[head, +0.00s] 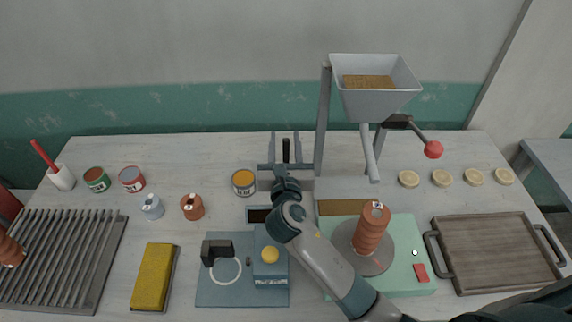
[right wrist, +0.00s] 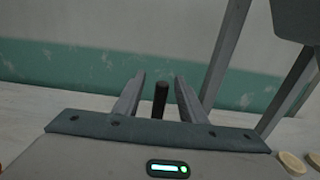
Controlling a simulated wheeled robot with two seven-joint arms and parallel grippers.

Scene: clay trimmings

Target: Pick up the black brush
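The black brush (head: 286,150) shows as a short dark upright stick at the back of the table. My right gripper (head: 285,138) reaches to it with the fingers open, one on each side. In the right wrist view the brush (right wrist: 160,101) stands between the fingers (right wrist: 158,92), with a visible gap on both sides. Its lower part is hidden behind the gripper body, so I cannot tell what it stands in. My left gripper is not in view.
A grey hopper (head: 375,100) on posts stands right of the gripper. A labelled can (head: 244,182) is close on the left. A wooden tray (head: 497,219) lies at right, a ribbed rack (head: 75,260) at left.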

